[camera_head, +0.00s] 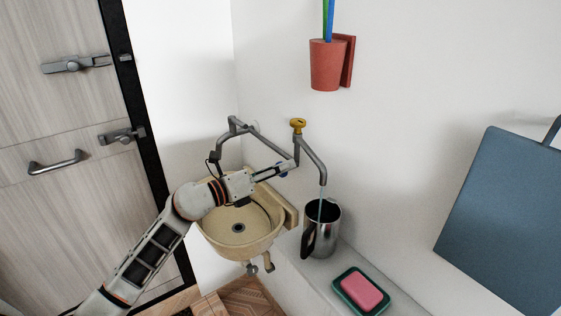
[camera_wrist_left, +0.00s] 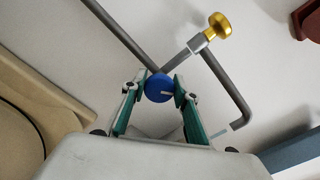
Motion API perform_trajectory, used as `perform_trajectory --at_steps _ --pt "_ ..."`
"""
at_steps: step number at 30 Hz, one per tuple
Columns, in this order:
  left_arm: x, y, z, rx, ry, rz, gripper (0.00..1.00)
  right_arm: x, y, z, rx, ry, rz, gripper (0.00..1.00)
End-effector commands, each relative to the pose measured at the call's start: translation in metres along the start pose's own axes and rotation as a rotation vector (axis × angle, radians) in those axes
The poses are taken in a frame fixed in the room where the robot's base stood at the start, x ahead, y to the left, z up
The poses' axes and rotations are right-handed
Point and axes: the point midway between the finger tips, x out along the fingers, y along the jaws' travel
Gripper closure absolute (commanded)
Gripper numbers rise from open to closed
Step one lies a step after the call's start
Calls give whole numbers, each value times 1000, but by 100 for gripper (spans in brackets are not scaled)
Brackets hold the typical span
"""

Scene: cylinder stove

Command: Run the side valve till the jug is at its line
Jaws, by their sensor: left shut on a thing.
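My left gripper (camera_head: 281,168) reaches in from the left over the basin. It is shut on a round blue valve knob (camera_wrist_left: 159,88) on the side of the grey pipe, one finger on each side. A pale mark shows on the knob's face. The steel jug (camera_head: 327,237) with a dark handle stands upright on the ledge under the right-hand spout (camera_head: 317,167). A thin pale blue stream (camera_head: 320,208) runs from the spout into the jug. The jug's line and its water level cannot be made out. My right gripper is out of view.
A yellow knob (camera_head: 298,125) sits on top of the pipe, close above my gripper. The beige basin (camera_head: 213,238) is below my arm. A pink soap (camera_head: 361,290) in a green dish lies right of the jug. A red cup (camera_head: 325,65) hangs on the wall.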

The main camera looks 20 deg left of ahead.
Motion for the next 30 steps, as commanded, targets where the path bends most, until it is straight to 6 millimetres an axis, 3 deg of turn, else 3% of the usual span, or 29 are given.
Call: perform_trajectory --at_steps 15,16,17,30 --pt "0 1 -2 -24 2 1 92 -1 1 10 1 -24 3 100" --pt "0 1 -2 -23 2 1 63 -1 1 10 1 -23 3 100" --pt "0 1 -2 -23 2 1 55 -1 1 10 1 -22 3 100" --pt "-5 1 0 -21 0 1 54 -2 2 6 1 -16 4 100"
